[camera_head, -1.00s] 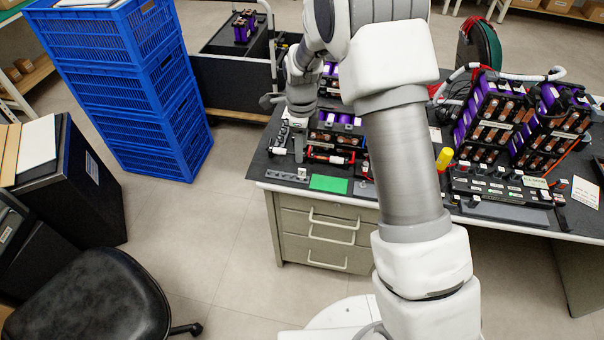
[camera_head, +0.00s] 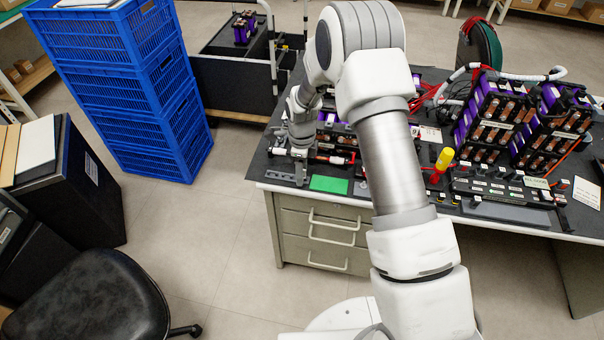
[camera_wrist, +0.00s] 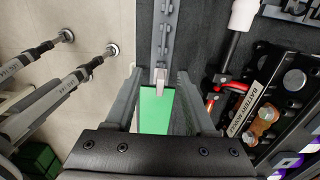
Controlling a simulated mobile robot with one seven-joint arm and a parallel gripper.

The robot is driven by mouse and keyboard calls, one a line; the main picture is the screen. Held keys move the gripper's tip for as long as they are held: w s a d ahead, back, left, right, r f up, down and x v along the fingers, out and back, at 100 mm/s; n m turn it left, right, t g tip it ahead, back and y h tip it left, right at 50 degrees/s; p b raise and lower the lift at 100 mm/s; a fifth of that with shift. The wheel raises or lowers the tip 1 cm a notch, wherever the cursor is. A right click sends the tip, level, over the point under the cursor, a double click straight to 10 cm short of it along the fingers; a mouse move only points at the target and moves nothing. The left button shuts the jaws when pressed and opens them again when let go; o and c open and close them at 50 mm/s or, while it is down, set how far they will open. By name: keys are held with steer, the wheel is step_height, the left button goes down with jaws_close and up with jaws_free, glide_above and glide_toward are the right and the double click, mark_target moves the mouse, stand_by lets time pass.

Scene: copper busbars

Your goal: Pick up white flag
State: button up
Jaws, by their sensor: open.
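A small white piece (camera_wrist: 158,77), which looks like the white flag, stands at the near end of a grey slotted strip (camera_wrist: 164,35) in the wrist view. My gripper (camera_wrist: 159,74) is open, with one finger on each side of the white piece and a gap to both. A green card (camera_wrist: 156,112) lies just below the white piece in the picture. In the head view, my gripper (camera_head: 300,178) is low over the front left of the desk, beside the green card (camera_head: 328,184). It hides the white piece there.
A black battery module (camera_wrist: 270,112) and a red-and-black tool (camera_wrist: 228,85) lie to the right in the wrist view. The desk edge (camera_wrist: 134,45) is close on the left.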

steer(key=shift+c, duration=0.2)
jaws_close()
steer(key=shift+r, duration=0.1)
steer(key=shift+r, duration=0.5)
steer(key=r, duration=0.2)
steer(key=d+r, duration=0.1)
steer(key=shift+s+r, duration=0.15)
steer(key=shift+r, duration=0.25)
steer(key=s+d+r, duration=0.3)
steer(key=d+r, duration=0.3)
steer(key=d, duration=0.4)
steer(key=shift+s+p, duration=0.3)
steer(key=shift+r, duration=0.15)
